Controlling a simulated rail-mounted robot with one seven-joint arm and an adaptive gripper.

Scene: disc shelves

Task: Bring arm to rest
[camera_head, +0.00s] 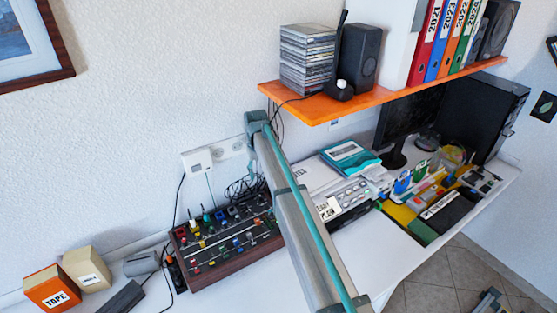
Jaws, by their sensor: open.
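My arm (300,225), grey with a teal stripe, rises from the bottom edge to a teal joint in front of the wall, near the left end of the orange shelf. It hides part of the desk behind it. I cannot make out my gripper in this view.
The orange shelf (390,98) holds a disc stack (307,60), a speaker (359,57) and several binders (424,42). The white desk (372,262) below carries a mixer (228,240), boxes (52,287), a monitor (410,115) and a computer tower (487,110). Floor shows at lower right.

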